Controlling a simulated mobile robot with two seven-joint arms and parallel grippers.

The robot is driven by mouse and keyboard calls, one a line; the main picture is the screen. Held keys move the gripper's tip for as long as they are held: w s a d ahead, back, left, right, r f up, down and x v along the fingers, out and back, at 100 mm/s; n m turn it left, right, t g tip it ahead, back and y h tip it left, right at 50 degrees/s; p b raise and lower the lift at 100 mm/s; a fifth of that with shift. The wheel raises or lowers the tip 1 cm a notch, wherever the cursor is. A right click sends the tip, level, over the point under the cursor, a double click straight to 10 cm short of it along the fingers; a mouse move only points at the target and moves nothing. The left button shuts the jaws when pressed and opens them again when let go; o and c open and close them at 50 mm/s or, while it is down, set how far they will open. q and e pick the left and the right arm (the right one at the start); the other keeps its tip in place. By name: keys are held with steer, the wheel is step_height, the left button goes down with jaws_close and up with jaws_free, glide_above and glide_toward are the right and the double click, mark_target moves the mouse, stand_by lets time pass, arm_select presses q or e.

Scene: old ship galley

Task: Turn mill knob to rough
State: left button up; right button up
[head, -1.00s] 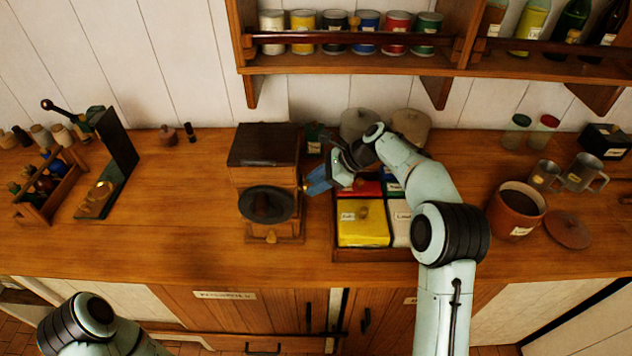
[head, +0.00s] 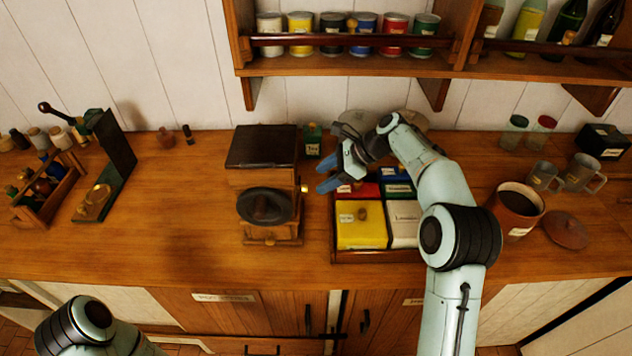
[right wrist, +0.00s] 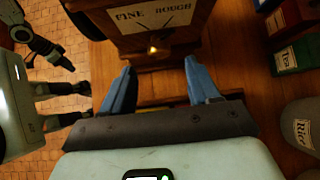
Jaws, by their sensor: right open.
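The mill (head: 262,178) is a wooden box with a dark lid and a black round part on its front, standing on the counter. Its small brass knob (head: 304,188) sticks out from its right side. In the right wrist view the knob (right wrist: 153,49) is below a pale label (right wrist: 155,18) reading FINE at left and ROUGH at right, with dark lines on it. My right gripper (head: 333,168) is open and empty, to the right of the mill and apart from the knob. Its two blue fingers (right wrist: 158,85) point at the mill's side.
A tray of colored boxes (head: 372,256) stands right of the mill, below my right gripper. A small green tea tin (head: 313,141) stands behind it. A shelf with tins (head: 350,69) hangs above.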

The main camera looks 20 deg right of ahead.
steer(key=v, duration=0.9)
